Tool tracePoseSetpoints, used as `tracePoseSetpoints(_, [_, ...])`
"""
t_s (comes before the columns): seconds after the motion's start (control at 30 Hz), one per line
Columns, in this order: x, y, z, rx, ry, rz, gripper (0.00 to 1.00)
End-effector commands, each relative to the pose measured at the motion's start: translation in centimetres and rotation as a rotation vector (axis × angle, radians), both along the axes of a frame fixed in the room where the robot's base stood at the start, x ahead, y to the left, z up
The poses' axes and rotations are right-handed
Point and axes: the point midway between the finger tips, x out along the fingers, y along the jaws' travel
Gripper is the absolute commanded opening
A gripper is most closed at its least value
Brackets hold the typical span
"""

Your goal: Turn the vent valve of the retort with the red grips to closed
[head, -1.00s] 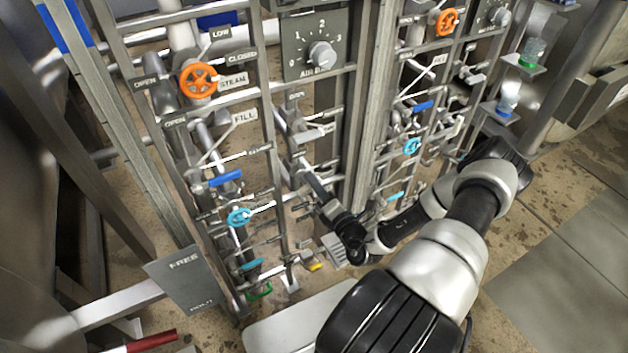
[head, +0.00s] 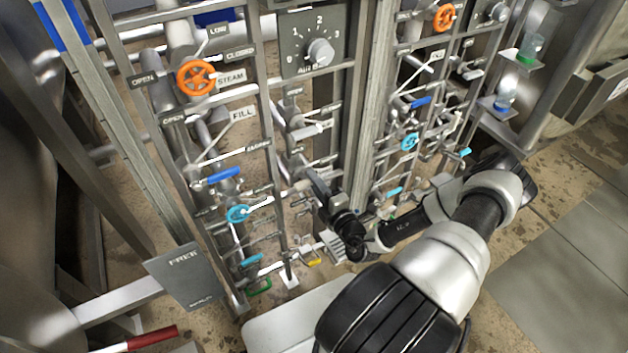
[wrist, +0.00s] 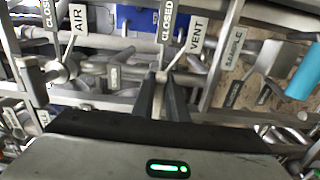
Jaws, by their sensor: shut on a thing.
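My gripper (wrist: 160,82) is at the pipework beside the VENT label (wrist: 197,30) in the wrist view. Its two dark fingers are close together on a thin pale part, which looks like the vent valve's lever; the fingers hide most of it. A CLOSED plate (wrist: 167,20) stands just beyond the fingertips. In the head view my gripper (head: 311,184) reaches in among the pipes between the left valve frame and the post, and its grasp is too small to make out. A red grip (head: 152,338) on a bar shows at the lower left.
Close to the fingers are the AIR label (wrist: 77,20), the SAMPLE label (wrist: 235,48) and a light-blue handle (wrist: 305,72). The left frame carries an orange handwheel (head: 196,77) and a blue lever (head: 224,174). A second similar valve frame stands to the right of the post.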

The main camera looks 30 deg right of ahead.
Motion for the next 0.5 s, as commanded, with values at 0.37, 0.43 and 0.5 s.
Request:
tracePoseSetpoints(0.37, [-0.09, 0.1, -0.13, 0.005, 0.003, 0.001, 0.26])
tracePoseSetpoints(0.43, [-0.07, 0.08, -0.11, 0.004, 0.003, 0.001, 0.31])
tracePoseSetpoints(0.5, [-0.06, 0.07, -0.09, 0.003, 0.002, 0.001, 0.31])
